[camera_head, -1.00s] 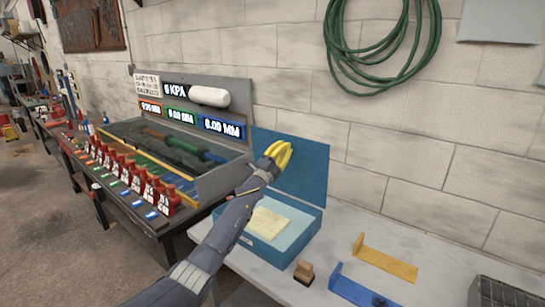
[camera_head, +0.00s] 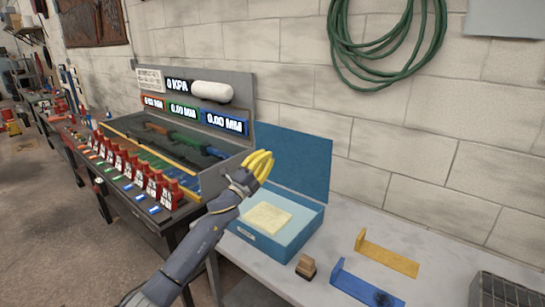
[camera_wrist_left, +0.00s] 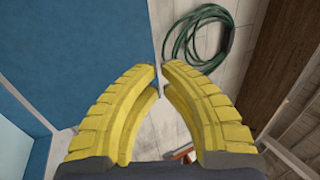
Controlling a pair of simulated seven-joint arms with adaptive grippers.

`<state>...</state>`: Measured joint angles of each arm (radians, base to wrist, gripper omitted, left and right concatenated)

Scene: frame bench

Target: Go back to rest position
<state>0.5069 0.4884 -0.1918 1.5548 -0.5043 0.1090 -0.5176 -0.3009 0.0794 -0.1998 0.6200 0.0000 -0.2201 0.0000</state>
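My left gripper (camera_head: 263,165) has yellow fingers and is in front of the raised lid (camera_head: 295,165) of the blue box (camera_head: 268,246), above the box's far left side. My right gripper is in neither view.
The open box holds a pale yellow sheet (camera_head: 267,218). A small wooden stamp-like block (camera_head: 306,266), a yellow bracket (camera_head: 388,259) and a blue bracket (camera_head: 363,288) lie on the bench. A gauge panel (camera_head: 205,100) stands left. A green hose (camera_head: 386,80) hangs on the wall.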

